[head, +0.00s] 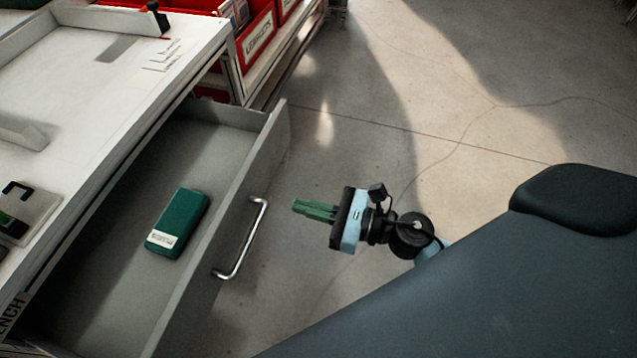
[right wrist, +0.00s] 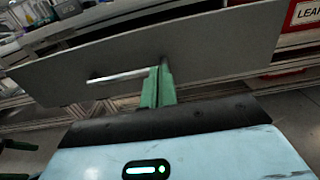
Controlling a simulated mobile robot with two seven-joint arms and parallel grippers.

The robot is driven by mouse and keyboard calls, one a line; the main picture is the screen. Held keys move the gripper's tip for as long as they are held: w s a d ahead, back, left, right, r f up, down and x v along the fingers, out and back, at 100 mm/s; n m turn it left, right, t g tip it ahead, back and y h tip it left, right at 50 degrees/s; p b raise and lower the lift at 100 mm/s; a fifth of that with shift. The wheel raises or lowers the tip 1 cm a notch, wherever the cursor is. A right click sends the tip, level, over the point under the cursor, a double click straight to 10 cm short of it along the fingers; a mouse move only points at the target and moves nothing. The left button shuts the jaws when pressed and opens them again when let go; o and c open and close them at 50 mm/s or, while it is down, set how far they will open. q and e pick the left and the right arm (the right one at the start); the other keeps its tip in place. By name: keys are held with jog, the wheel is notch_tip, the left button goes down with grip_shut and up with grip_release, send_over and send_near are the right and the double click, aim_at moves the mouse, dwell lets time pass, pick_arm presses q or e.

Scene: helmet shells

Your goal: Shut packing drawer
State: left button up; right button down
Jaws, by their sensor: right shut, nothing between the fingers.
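The grey packing drawer (head: 245,172) is pulled out from under the white bench, and a green box with a white label (head: 178,222) lies inside it. A silver bar handle (head: 243,238) is on the drawer's front panel. My right gripper (head: 296,207) has green fingers, is shut and empty, and points at the drawer front from the right of the handle, with a gap in the head view. In the right wrist view the drawer front (right wrist: 210,50) spans the picture, with the handle (right wrist: 118,76) left of the fingertips (right wrist: 162,66).
Red labelled bins (head: 258,38) stand on a shelf behind. The concrete floor (head: 480,90) to the right of the drawer is open.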

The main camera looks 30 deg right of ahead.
aim_at(246, 191)
jog(key=p+x, duration=0.1)
jog(key=x, duration=0.8)
jog(key=shift+w+a, duration=0.2)
pick_arm(q)
jog(key=shift+s+d+r, duration=0.1)
jog(key=shift+s+r, duration=0.1)
jog(key=shift+r, duration=0.3)
